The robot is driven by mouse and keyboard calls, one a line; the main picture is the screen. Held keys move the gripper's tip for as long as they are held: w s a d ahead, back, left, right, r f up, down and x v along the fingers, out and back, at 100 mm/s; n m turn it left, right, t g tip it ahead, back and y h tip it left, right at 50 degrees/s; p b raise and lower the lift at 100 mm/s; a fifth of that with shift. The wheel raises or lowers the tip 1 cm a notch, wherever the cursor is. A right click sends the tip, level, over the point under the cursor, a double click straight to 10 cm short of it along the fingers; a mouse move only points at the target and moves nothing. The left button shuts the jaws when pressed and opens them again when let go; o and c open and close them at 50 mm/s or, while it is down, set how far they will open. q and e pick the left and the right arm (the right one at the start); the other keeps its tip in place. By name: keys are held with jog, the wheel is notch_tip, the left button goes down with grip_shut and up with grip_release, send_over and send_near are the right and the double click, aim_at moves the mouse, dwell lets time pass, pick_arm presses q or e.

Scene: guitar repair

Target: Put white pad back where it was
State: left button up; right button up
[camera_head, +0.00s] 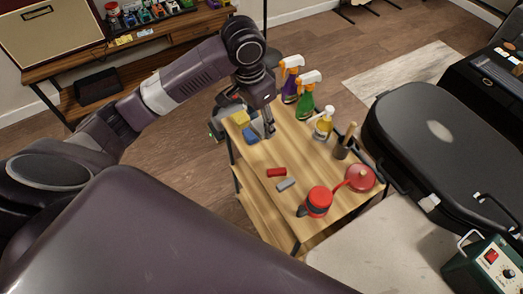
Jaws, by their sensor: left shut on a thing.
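My left gripper (269,130) reaches down over the left part of the wooden cart top (312,160). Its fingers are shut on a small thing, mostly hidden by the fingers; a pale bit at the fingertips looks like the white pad. A blue pad (250,135) lies just left of the fingers, with a yellow one (241,117) behind it. A red pad (277,172) and a grey pad (286,184) lie nearer the front, apart from the gripper. My right gripper is not in view.
Spray bottles (306,102) stand along the cart's back edge. A black guitar case (440,140) lies beyond. The cart's middle is clear.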

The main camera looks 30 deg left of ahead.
pick_arm(q)
jog(key=w+r, duration=0.1)
jog(key=w+r+m, duration=0.1)
jog(key=shift+w+a+r, duration=0.3)
jog(key=shift+w+r, duration=0.05)
jog(key=shift+r, duration=0.05)
jog(key=p, duration=0.2)
send_over(264, 155)
jog(key=f, duration=1.4)
jog(key=shift+s+f, duration=0.2)
jog(key=shift+s, duration=0.1)
jog(key=shift+f, duration=2.7)
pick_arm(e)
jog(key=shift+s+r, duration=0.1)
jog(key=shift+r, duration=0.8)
pick_arm(q)
jog(key=shift+f, duration=0.1)
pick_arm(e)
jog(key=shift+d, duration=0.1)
pick_arm(q)
jog(key=o, duration=1)
